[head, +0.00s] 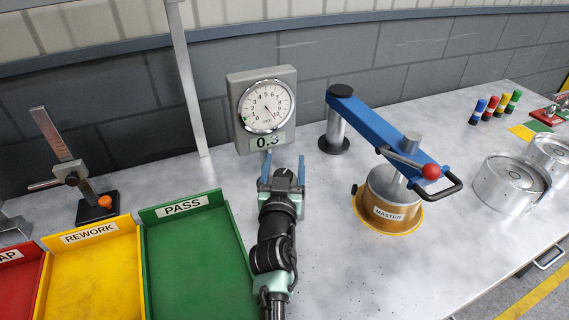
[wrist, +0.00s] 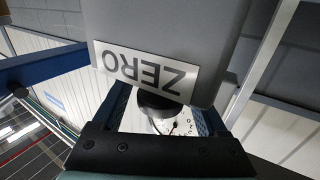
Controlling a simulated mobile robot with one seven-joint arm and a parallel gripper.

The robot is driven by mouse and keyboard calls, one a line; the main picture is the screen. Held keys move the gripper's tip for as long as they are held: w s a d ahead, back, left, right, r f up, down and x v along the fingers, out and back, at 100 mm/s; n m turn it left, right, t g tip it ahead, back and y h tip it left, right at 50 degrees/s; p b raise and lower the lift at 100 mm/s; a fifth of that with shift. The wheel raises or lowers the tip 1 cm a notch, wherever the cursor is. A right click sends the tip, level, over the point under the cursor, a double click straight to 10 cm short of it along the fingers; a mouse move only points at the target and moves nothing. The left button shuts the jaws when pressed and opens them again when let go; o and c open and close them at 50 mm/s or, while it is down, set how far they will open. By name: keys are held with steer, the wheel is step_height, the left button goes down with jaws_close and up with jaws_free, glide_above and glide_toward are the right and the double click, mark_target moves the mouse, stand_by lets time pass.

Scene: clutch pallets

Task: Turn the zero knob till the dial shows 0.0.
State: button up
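The dial gauge (head: 265,106) is a grey box with a round white face on a stand at the back of the bench. Its readout below the face (head: 267,141) shows 0.3. In the wrist view, an upside-down ZERO label (wrist: 145,70) is on the grey housing, with the black zero knob (wrist: 160,104) beside it. A white scale with a dark pointer (wrist: 175,126) shows partly past the knob. My gripper (head: 283,166) is open below the gauge. In the wrist view its two fingers stand either side of the knob, with gaps; contact is not seen.
Green PASS (head: 190,205), yellow REWORK (head: 92,233) and red trays stand at left. A blue clamp arm (head: 375,130) with a red-balled lever reaches over the MASTER part (head: 392,208) at right. Metal clutch parts (head: 510,185) lie farther right. The bench front is clear.

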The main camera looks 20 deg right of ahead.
jaws_close()
